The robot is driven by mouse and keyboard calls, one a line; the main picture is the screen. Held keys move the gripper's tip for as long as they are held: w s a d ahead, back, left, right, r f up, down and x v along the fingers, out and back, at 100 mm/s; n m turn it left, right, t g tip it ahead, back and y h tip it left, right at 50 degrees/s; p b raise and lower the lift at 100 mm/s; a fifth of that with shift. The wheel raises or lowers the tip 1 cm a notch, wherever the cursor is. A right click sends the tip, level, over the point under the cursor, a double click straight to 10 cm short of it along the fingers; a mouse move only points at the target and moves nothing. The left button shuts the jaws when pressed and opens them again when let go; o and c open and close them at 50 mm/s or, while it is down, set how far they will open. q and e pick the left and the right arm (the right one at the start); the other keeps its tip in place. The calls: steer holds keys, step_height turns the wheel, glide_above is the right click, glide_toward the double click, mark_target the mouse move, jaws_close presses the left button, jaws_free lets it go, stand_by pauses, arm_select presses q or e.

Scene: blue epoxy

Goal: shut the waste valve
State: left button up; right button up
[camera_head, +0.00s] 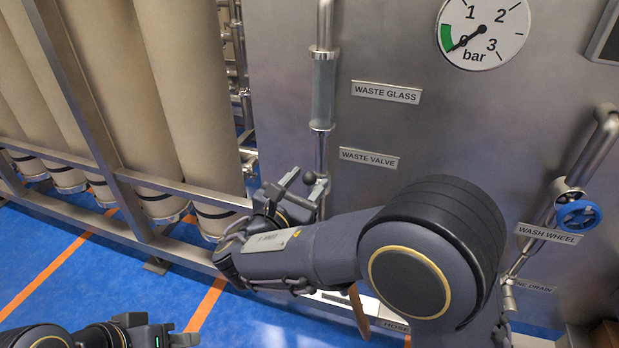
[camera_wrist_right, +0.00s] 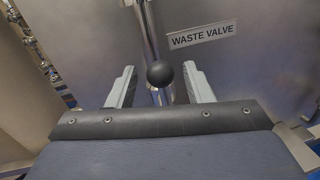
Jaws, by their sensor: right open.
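The waste valve's black ball knob (camera_head: 309,177) shows in front of the vertical steel pipe, just left of the "WASTE VALVE" label (camera_head: 369,158). My right gripper (camera_head: 302,184) is open at the knob. In the right wrist view the knob (camera_wrist_right: 159,74) appears between the two spread fingers (camera_wrist_right: 160,88), clear of both; how deep it sits between them I cannot tell. The valve body and most of the lever are hidden behind my gripper and arm. My left gripper (camera_head: 158,334) is low at the bottom left, far from the valve, its jaws partly cut off.
A sight glass (camera_head: 323,90) sits on the pipe above, labelled "WASTE GLASS". A pressure gauge (camera_head: 483,32) is at upper right. A blue wash wheel (camera_head: 578,214) stands out at the right. Tan cylinders (camera_head: 113,75) behind a steel frame fill the left. Blue floor is open at lower left.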

steer(key=shift+x, duration=0.85)
jaws_close()
